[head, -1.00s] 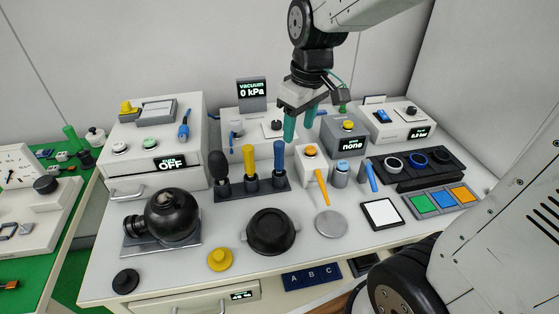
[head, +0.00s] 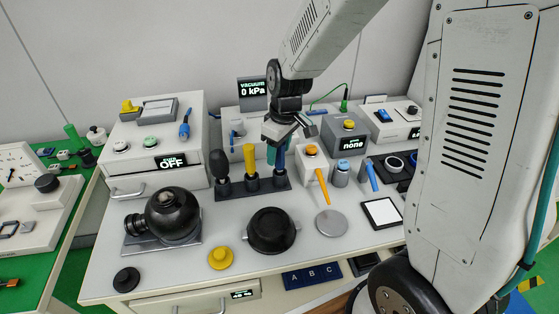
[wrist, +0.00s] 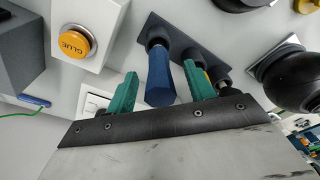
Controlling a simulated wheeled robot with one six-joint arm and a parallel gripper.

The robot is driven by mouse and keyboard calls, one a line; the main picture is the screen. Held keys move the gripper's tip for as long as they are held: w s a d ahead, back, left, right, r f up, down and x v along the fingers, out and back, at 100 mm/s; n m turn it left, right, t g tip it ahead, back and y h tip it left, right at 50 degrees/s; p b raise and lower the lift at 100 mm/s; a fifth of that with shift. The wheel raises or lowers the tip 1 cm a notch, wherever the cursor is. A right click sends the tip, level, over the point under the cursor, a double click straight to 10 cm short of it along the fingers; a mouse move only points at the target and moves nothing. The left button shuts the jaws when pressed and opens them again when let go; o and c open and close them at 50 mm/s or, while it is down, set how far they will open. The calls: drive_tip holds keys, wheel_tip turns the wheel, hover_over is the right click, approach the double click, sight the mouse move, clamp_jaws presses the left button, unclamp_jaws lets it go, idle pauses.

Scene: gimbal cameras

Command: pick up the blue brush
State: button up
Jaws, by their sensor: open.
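The blue brush (head: 281,171) stands upright in the right-hand socket of a dark rack (head: 229,191) on the table. In the wrist view its blue handle (wrist: 160,78) shows between my two green fingers, with a gap on each side. My gripper (head: 278,154) is open over the top of the handle, and it also shows in the wrist view (wrist: 160,70). In the head view the gripper hides the upper handle. The lower end of the brush is hidden in the rack.
A yellow-handled tool (head: 250,160) and a black one (head: 219,167) stand in the same rack, left of the brush. A white box with an orange button (head: 311,150) stands close on the right. A black bowl (head: 271,230) is in front.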

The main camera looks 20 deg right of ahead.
drive_tip(key=c, duration=1)
drive_tip(key=shift+c, duration=0.2)
